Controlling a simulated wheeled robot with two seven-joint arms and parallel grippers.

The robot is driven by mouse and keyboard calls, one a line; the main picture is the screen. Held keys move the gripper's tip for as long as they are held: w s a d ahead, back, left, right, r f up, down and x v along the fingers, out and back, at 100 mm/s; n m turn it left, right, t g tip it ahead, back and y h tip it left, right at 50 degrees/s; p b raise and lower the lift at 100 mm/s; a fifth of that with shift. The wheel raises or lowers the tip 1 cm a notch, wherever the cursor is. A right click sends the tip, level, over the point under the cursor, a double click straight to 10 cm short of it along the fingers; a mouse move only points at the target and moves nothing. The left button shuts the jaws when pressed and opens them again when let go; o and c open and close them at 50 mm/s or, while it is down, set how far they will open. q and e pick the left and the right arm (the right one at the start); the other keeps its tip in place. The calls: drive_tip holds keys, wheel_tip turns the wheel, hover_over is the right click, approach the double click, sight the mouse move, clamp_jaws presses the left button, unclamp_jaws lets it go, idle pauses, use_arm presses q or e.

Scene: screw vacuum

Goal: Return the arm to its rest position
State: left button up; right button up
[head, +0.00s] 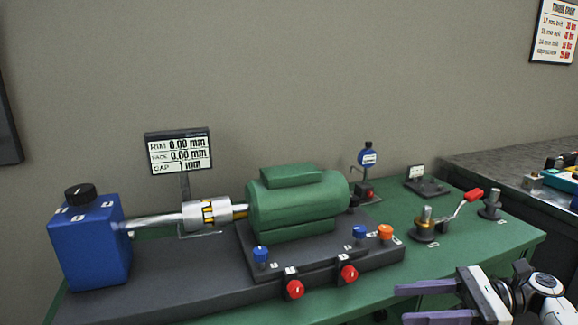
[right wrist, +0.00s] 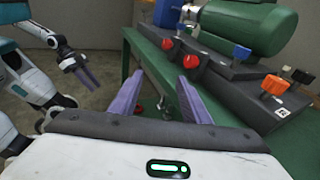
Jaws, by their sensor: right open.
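My right gripper (head: 403,304) is at the bottom right of the head view, in front of the green table's front edge. Its two purple fingers point left and are apart, with nothing between them. In the right wrist view the fingers of the right gripper (right wrist: 160,84) are spread, with the table side beyond. My left gripper (right wrist: 84,72) shows small at the left of the right wrist view, clear of the table; whether its fingers are apart is too small to tell. It is not in the head view.
The green table (head: 470,245) holds a green motor (head: 298,208), a blue box (head: 90,245), red knobs (head: 348,273), blue and orange knobs (head: 385,231), and a red-handled crank (head: 425,228). A display (head: 180,152) stands behind. A dark bench (head: 500,165) stands at right.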

drive_tip(key=s+a+f+n+h+p, duration=0.1)
drive_tip(key=s+a+f+n+h, duration=0.2)
drive_tip(key=f, duration=0.6)
drive_tip(key=s+a+f+n+t+h, duration=0.1)
drive_tip(key=s+a+f+n+h, duration=0.1)
drive_tip(key=s+f, duration=0.5)
drive_tip(key=s+a+f+n+h+p, duration=0.1)
drive_tip(key=s+a+f+n+h, duration=0.15)
drive_tip(key=f, duration=0.85)
drive_tip(key=s+a+f+n+t+h+p, duration=0.1)
drive_tip(key=s+f+n+t+h, duration=0.1)
drive_tip(key=s+f+n+h, duration=0.3)
use_arm(q)
drive_tip(key=r, duration=0.1)
drive_tip(key=r+p, duration=0.1)
drive_tip(key=w+r, duration=0.1)
drive_tip(key=shift+a+r, duration=0.3)
drive_tip(key=shift+r, duration=0.1)
use_arm(e)
drive_tip(key=s+r+n+t+h, duration=0.1)
drive_tip(key=s+r+n+t, duration=0.2)
drive_tip(key=s+r+n, duration=0.4)
drive_tip(key=shift+d+r+n+t, duration=0.15)
drive_tip(key=shift+r+n+t, duration=0.25)
drive_tip(key=shift+n, duration=0.25)
use_arm(q)
drive_tip(key=shift+s, duration=0.1)
use_arm(e)
drive_tip(key=shift+w+h, duration=0.1)
drive_tip(key=shift+h, duration=0.15)
